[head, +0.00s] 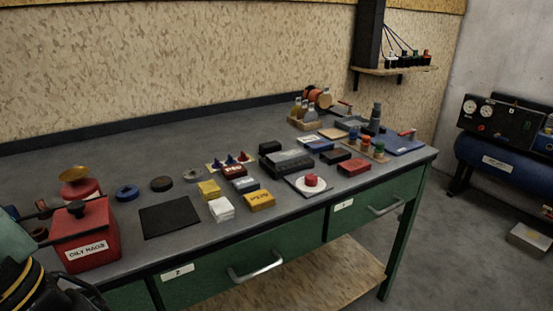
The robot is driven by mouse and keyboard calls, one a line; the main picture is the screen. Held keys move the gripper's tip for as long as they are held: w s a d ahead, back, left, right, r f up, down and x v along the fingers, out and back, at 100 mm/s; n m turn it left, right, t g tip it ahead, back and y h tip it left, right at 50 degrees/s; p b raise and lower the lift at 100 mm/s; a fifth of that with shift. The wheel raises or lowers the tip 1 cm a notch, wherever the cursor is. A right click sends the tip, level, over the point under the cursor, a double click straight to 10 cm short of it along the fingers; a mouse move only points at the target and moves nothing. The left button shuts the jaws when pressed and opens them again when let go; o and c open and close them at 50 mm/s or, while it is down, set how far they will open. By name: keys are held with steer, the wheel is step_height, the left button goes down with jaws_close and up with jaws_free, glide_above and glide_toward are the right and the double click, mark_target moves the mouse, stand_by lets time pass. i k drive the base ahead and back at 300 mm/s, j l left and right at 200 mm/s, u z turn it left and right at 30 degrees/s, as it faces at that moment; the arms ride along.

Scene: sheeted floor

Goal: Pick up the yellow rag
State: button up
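A small yellow folded block (209,190), which looks like the yellow rag, lies on the grey bench top near the front edge, left of the middle. It is too small to be sure that it is cloth. A white folded piece (221,209) lies just in front of it. A yellow box with dark lettering (260,201) lies to its right, apart from it. I cannot make out my gripper's fingers anywhere. Dark parts with yellow bands fill the bottom left corner, and I cannot tell if they belong to my arm.
A red can marked OILY RAGS (84,238) stands at the bench's left front. A black mat (170,220) lies between it and the yellow block. A white dish with a red item (311,183) and several small boxes are to the right. The back left of the bench top is clear.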

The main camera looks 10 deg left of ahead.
mark_target(209, 191)
steer(key=j+z, duration=0.1)
steer(key=j, duration=0.25)
steer(key=k+j+z, duration=0.15)
steer(key=j, duration=0.15)
steer(key=k+j+z, duration=0.1)
steer(key=j, duration=0.25)
steer(key=k+j+z, duration=0.1)
steer(key=j, duration=0.2)
steer(key=i, duration=0.5)
